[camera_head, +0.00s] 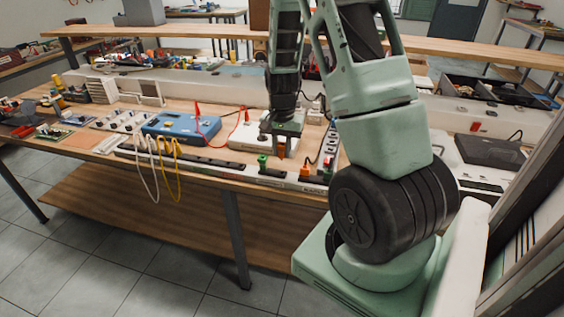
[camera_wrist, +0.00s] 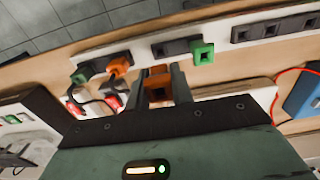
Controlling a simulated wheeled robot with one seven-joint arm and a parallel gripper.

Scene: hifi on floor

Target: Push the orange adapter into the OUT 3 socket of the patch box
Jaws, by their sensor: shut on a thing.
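My gripper (camera_head: 281,144) is shut on an orange adapter (camera_wrist: 157,84) and holds it above the bench. The adapter also shows in the head view (camera_head: 281,152), just below the fingers. A dark socket block (camera_wrist: 177,48) lies just beyond the fingertips in the wrist view, with a green adapter (camera_wrist: 202,52) at its right end. In the head view that green adapter (camera_head: 262,160) is left of my gripper, near the bench's front edge. Socket labels are too small to read, so I cannot tell which socket is OUT 3. The held adapter appears apart from the block.
Another orange plug (camera_wrist: 120,64) with a cable sits left of the fingers in the wrist view. A blue meter box (camera_head: 181,127) with red leads stands left on the bench. Yellow and white cables (camera_head: 172,180) hang over the front edge. A dark box (camera_head: 488,150) stands right.

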